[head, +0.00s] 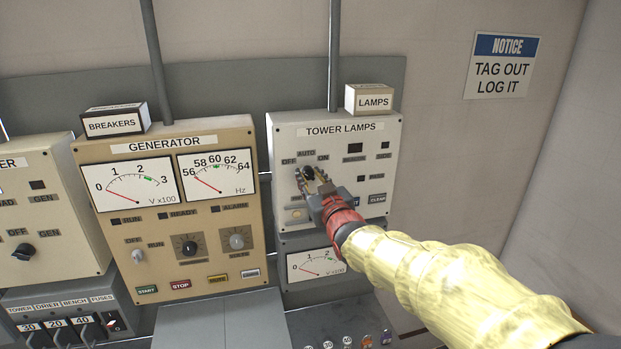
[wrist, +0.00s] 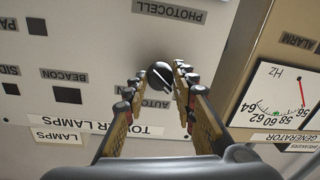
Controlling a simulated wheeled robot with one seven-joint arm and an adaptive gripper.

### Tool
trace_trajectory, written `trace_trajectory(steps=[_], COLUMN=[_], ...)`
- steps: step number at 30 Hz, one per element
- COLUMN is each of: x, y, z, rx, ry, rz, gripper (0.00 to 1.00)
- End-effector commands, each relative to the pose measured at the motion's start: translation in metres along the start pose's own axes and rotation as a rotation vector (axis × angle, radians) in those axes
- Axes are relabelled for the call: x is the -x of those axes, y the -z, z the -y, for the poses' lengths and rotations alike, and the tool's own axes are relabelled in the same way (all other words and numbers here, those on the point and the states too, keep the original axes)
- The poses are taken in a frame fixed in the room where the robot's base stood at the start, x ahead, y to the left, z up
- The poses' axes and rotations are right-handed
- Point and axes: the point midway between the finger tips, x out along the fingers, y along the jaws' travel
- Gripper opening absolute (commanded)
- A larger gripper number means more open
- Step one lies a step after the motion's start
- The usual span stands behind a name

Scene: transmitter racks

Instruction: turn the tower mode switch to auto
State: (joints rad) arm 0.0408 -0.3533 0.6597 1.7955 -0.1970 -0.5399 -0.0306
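The tower mode switch is a round black knob (wrist: 158,76) on the pale TOWER LAMPS panel (head: 375,150), below the OFF, AUTO and ON labels. In the wrist view, which is upside down, its white pointer line slants down and right of the AUTO label, toward the OFF side. My gripper (head: 313,182) is at the knob, with its fingers apart, one on each side. The wrist view shows the gripper (wrist: 161,80) with the knob between or just beyond the fingertips; I cannot tell whether they touch it. The fingers partly hide the labels.
The GENERATOR panel (head: 165,225) with meters and knobs stands to the left. A LAMPS box (head: 369,99) sits on top of the tower panel. A meter (head: 315,265) is below it. The wall to the right is clear apart from a notice (head: 503,66).

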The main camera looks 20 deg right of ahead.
Motion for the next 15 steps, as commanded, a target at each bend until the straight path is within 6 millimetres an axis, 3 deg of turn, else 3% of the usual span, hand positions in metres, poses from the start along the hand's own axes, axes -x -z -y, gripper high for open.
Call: trace_trajectory(steps=[12, 15], x=[0.0001, 0.0001], y=[0.0000, -0.0001], z=[0.0000, 0.0000], rx=[0.000, -0.001], ry=[0.000, 0.000], rz=[0.000, 0.000], gripper=[0.01, 0.00])
